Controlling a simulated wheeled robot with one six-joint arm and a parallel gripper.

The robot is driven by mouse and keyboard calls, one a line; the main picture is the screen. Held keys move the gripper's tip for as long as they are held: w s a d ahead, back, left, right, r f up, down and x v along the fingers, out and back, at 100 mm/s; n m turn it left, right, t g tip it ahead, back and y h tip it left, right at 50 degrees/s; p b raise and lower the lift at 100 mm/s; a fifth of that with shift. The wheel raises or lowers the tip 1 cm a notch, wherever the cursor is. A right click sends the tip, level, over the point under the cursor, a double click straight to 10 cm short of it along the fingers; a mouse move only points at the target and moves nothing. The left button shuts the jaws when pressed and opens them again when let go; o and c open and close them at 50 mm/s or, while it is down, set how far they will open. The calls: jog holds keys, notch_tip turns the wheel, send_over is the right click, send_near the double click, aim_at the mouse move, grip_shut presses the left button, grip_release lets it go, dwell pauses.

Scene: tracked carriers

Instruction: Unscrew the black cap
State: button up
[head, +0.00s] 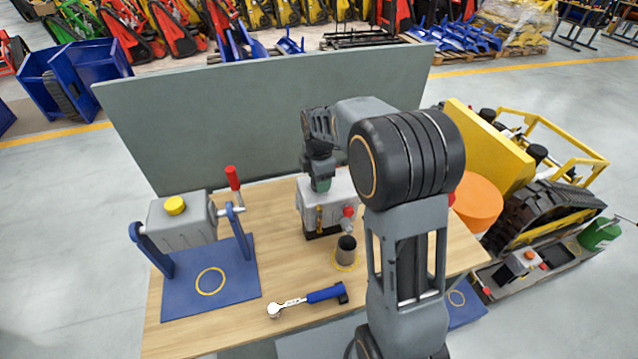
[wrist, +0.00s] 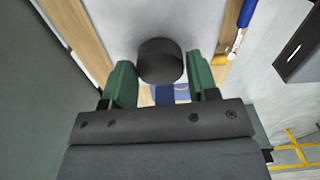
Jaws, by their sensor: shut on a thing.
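The black cap (wrist: 160,58) is a short dark cylinder on the pale top of a housing, seen in the wrist view. My gripper (wrist: 160,72) has its two green fingers on either side of the cap, shut on it. In the head view my gripper (head: 320,187) points down at the top of the grey-white housing (head: 311,205) on the wooden bench. The cap is hidden there behind the fingers. I cannot tell whether the cap has turned or lifted.
A grey tank with a yellow cap (head: 175,205) hangs in a blue stand at the left, with a red-handled lever (head: 233,178). A grey panel (head: 270,110) closes the back.

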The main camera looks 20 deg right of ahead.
jog(key=n, duration=0.4)
jog(key=o, duration=0.7)
